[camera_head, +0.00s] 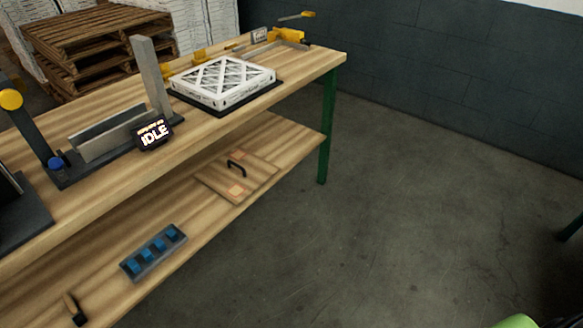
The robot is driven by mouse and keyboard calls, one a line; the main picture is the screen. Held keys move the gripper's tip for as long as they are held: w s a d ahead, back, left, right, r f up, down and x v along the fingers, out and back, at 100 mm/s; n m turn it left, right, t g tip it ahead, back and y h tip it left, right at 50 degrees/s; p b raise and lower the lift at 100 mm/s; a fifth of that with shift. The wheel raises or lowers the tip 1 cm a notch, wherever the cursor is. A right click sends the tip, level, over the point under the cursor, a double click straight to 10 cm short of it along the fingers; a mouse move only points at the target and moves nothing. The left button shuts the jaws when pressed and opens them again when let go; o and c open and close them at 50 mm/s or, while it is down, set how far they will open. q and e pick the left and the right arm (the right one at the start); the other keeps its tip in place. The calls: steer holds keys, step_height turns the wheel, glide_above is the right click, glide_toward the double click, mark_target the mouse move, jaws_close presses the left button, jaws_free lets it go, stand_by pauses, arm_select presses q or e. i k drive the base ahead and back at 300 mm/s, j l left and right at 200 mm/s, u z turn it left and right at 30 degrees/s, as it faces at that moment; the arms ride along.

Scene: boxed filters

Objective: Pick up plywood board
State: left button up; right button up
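The plywood board (216,186) lies flat on the lower shelf (185,205) of the workbench, toward its right end. It is a thin light-wood panel with a black bar handle (236,168) on top and small paler patches near its corners. Its wood tone is close to that of the shelf. Nothing covers it in this view. Neither of my grippers is in view.
On the bench top (205,128) are a white boxed filter (222,80) on a black base, a metal fixture with an "IDLE" display (153,134), and yellow clamps (287,35). A blue-filled tray (153,252) shares the shelf. Floor (400,200) right of the bench is clear.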

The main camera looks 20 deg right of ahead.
mark_target(237, 174)
steer(key=z, duration=0.15)
steer(key=i+u, duration=0.1)
steer(key=u, duration=0.35)
steer(key=i+l+u, duration=0.4)
steer(key=l, duration=0.25)
steer(key=i+l+u, duration=0.2)
steer(key=l, duration=0.2)
steer(key=i+l+u, duration=0.15)
steer(key=l, duration=0.25)
